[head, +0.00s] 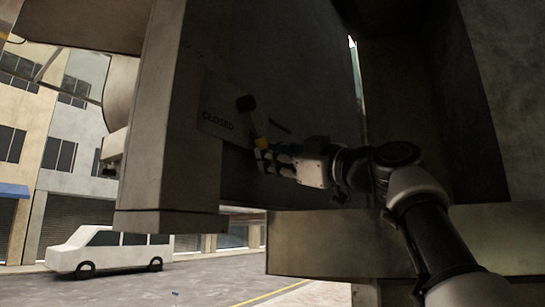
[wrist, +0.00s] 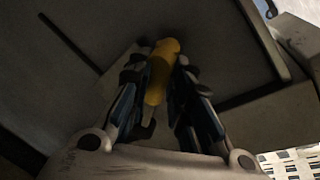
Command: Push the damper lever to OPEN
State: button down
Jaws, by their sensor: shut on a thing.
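A plate (head: 212,112) marked CLOSED is to the left of the lever. No OPEN label is readable. My gripper (head: 263,157) reaches in from the right and is shut on the yellow handle. In the wrist view the yellow handle (wrist: 161,68) sits between the dark fingers of my gripper (wrist: 160,80). The fingers hide part of the handle.
The oven wall (head: 305,75) lies close behind my gripper, with a thin dark slot (head: 280,125) right of the lever. A ledge (head: 330,245) runs below my arm. A white van (head: 108,250) stands on the street at the left.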

jog(key=shift+r, duration=0.2)
jog(key=c, duration=1.9)
grip_release()
jog(key=o, duration=0.4)
jog(key=shift+f, duration=0.1)
jog(key=shift+o, duration=0.2)
jog(key=v, duration=1.2)
